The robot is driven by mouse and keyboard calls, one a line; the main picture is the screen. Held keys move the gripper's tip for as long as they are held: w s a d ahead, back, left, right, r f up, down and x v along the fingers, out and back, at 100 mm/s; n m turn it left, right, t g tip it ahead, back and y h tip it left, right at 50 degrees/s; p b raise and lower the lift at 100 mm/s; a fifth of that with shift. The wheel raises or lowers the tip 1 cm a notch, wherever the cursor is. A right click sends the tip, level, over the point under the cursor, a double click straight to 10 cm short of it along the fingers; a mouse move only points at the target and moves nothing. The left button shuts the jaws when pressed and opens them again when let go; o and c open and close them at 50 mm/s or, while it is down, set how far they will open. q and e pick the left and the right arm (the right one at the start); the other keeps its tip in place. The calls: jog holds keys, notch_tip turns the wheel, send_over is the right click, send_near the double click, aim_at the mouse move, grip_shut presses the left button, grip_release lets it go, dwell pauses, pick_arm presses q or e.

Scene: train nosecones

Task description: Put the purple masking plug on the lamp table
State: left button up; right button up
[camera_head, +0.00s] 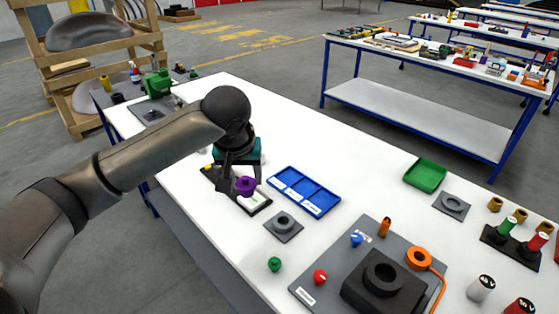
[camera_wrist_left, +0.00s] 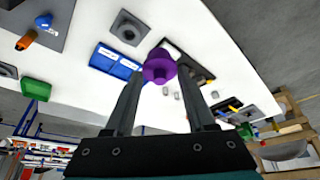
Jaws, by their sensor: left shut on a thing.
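The purple masking plug (camera_head: 245,186) is at the fingertips of my left gripper (camera_head: 236,171), above the white workbench (camera_head: 300,135). In the left wrist view the plug (camera_wrist_left: 160,66) sits between the two dark fingers, which are shut on it. Behind it lies a dark tray with a white label (camera_head: 256,202). No lamp is clearly visible, so I cannot tell which surface is the lamp table. My right gripper is not in view.
A blue divided tray (camera_head: 304,191) and a grey block on a square plate (camera_head: 283,223) lie close by. Green (camera_head: 274,264) and red (camera_head: 320,277) plugs stand nearer. A green bin (camera_head: 425,175) is to the right. The far middle of the bench is clear.

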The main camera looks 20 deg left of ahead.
pick_arm(q)
jog(key=shift+s+a+f, duration=0.1)
jog(key=shift+a+f, duration=0.05)
jog(key=shift+a, duration=0.3)
jog(key=shift+f+b, duration=1.85)
jog(key=shift+f, duration=8)
jog(key=shift+f, duration=0.15)
jog(key=o, duration=1.3)
jog(key=shift+r, duration=0.45)
jog(key=p+v, duration=0.2)
jog(key=v, duration=0.9)
jog(key=shift+s+r+p, duration=0.15)
jog(key=shift+r+p, duration=0.05)
jog(key=shift+p, duration=0.2)
